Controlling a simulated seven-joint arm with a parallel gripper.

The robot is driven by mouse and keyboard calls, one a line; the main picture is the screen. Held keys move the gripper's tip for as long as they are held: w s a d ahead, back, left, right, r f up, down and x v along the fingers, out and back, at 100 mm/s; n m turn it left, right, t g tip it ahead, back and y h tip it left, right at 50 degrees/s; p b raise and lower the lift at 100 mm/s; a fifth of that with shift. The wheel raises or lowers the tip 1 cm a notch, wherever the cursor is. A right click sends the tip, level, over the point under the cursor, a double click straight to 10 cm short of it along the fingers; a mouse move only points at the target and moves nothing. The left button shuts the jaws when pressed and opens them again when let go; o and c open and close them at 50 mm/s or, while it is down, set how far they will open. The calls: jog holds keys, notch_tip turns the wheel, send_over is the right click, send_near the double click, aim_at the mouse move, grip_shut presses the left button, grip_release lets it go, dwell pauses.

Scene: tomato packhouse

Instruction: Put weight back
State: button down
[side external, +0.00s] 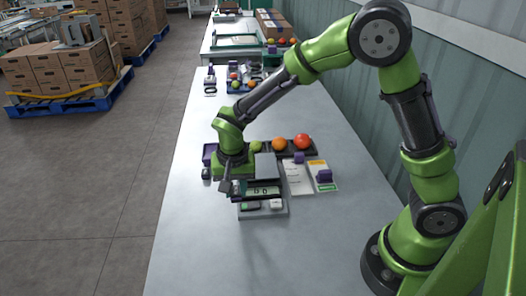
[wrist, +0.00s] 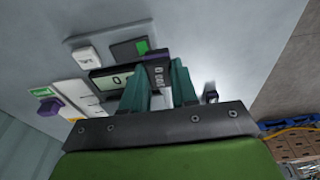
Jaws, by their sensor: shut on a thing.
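My gripper (side external: 226,187) is low over the left side of the scale, close to its display. In the wrist view my gripper (wrist: 166,76) has its two teal fingers close together, shut on a small dark block with pale lettering (wrist: 157,73). I take this block to be the weight, though the fingers hide part of it. The scale's display (side external: 263,190) stands in front of a grey plate (side external: 265,166). The display (wrist: 113,80) also shows in the wrist view, left of the fingers. I cannot tell whether the block touches anything below.
A dark tray (side external: 292,153) with green, orange and red tomatoes lies behind the scale. A small dark item (side external: 206,173) stands left of my gripper. The table's front (side external: 240,262) is clear.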

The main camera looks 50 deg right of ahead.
send_over(204, 196)
jog(key=shift+s+a+f, duration=0.2)
jog(key=shift+s+f, duration=0.05)
jog(key=shift+f, duration=1.95)
jog(key=shift+f, duration=0.15)
jog(key=c, duration=0.9)
grip_release()
jog(key=shift+o, duration=0.2)
